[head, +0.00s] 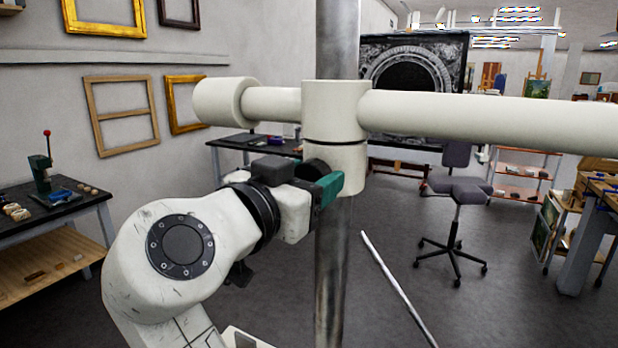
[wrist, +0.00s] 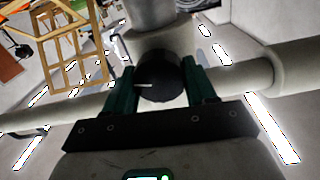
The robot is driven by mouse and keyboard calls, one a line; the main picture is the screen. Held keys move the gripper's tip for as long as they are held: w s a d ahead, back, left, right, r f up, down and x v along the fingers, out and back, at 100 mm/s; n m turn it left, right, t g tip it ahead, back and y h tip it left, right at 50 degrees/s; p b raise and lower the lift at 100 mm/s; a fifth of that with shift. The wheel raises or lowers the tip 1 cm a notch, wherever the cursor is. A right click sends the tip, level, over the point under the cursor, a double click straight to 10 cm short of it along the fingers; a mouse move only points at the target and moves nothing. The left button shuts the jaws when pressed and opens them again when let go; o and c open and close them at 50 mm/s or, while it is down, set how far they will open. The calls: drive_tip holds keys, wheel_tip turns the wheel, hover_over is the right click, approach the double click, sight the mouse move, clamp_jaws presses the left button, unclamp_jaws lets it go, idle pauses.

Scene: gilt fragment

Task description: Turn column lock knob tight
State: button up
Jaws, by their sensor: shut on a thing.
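The black round lock knob (wrist: 160,76) sits between the two green fingers of my gripper (wrist: 159,84) in the wrist view, with a short white line on its face pointing left. My gripper is shut on the knob, one finger on each side. In the head view the knob (head: 312,167) shows as a dark edge behind the green fingers, against the white collar (head: 350,168). The collar is on the upright metal column (head: 333,260). Above it is the white cross-arm (head: 480,117), running level to the right, with a thick round end (head: 222,102) at left.
A workbench (head: 60,215) with a green press stands at the left. A stool (head: 456,195) stands on the open floor at the right, and a pale rod (head: 395,285) slants in front of it. A dark framed panel (head: 415,75) is behind the cross-arm.

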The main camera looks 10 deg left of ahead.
drive_tip(key=c, duration=0.4)
drive_tip(key=shift+f+m+b, duration=0.15)
drive_tip(key=shift+m+b, duration=0.15)
drive_tip(key=shift+b, duration=0.4)
drive_tip(key=shift+m+b, duration=0.3)
drive_tip(key=shift+b, duration=0.15)
drive_tip(key=m+b, duration=0.3)
drive_tip(key=b, duration=0.1)
drive_tip(key=shift+f+b, duration=0.1)
drive_tip(key=shift+b, duration=0.25)
drive_tip(key=m+b, duration=0.4)
drive_tip(key=shift+d, duration=0.1)
drive_tip(key=shift+r+m+y+b, duration=0.15)
drive_tip(key=shift+m+b, duration=0.55)
drive_tip(key=shift+m, duration=0.35)
drive_tip(key=shift+r+m+y+b, duration=0.15)
drive_tip(key=shift+m+b, duration=0.5)
drive_tip(key=shift+m, duration=0.4)
